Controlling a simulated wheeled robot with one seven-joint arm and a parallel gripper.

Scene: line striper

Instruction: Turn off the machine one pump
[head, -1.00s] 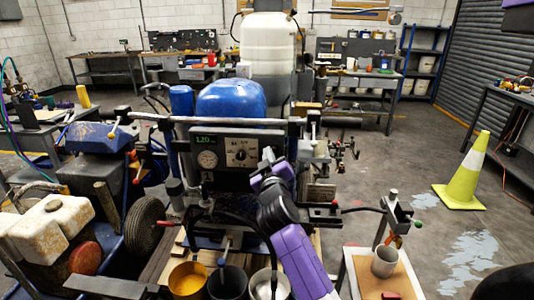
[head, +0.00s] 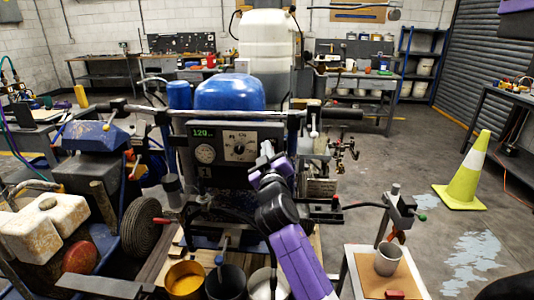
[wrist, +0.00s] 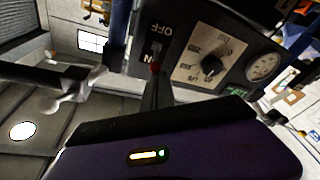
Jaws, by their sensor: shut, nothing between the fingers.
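The machine one control panel (head: 220,170) is a dark box marked "1" with a green display reading 120, a round gauge (head: 205,154) and a dial (head: 239,148). In the wrist view the panel is tilted, and its dial (wrist: 211,67) and gauge (wrist: 263,66) show. I cannot tell the switch's position. My gripper (head: 266,152) is shut and empty at the panel's right side. In the wrist view its dark fingers (wrist: 158,82) reach close to the switch; contact is unclear.
A horizontal handlebar (head: 225,113) runs above the panel, and a blue rounded cover (head: 230,92) lies behind it. Several buckets (head: 186,280) stand below. A second machine (head: 90,165) is at left. A yellow cone (head: 465,175) stands on open floor at right.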

